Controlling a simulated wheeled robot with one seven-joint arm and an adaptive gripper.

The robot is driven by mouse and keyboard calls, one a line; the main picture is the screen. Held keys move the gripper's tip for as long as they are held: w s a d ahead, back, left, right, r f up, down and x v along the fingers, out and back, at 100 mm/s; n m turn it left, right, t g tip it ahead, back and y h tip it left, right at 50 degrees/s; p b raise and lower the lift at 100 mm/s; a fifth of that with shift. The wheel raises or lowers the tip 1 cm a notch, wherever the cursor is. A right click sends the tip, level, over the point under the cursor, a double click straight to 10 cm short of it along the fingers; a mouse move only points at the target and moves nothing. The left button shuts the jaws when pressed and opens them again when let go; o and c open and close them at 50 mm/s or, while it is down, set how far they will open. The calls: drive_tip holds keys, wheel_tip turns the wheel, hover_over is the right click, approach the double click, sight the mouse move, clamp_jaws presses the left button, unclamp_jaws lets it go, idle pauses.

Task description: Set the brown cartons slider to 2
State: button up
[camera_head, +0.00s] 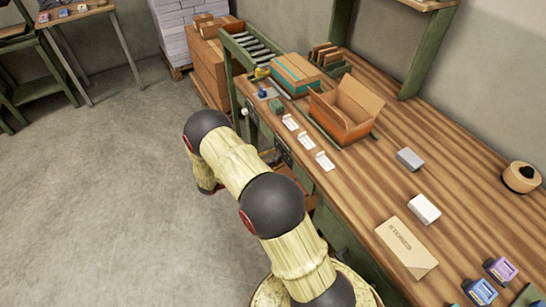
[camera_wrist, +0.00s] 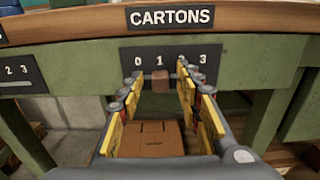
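In the wrist view, a dark plate (camera_wrist: 190,55) with numbers 0 to 3 is on the green front of the bench, under a sign reading CARTONS (camera_wrist: 171,17). Its small brown slider knob (camera_wrist: 160,84) stands below the 1. The 2 is partly covered by my right finger. My gripper (camera_wrist: 160,80) is open, its yellow-padded fingers to the left and right of the knob, with nothing held. I cannot tell whether either fingertip touches the plate. In the head view my arm hides the gripper.
Another numbered plate (camera_wrist: 18,72) is at the left. A brown box (camera_wrist: 148,138) lies low behind the fingers. The wooden bench (camera_head: 400,118) carries an open carton (camera_head: 345,107), a teal-banded box (camera_head: 295,74) and a STORIES envelope (camera_head: 407,249). The floor (camera_head: 95,190) at left is clear.

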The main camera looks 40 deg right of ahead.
drive_tip(key=shift+s+d, duration=0.1)
drive_tip(key=shift+d, duration=0.2)
drive_tip(key=shift+c, duration=0.5)
drive_tip(key=c, duration=0.7)
clamp_jaws()
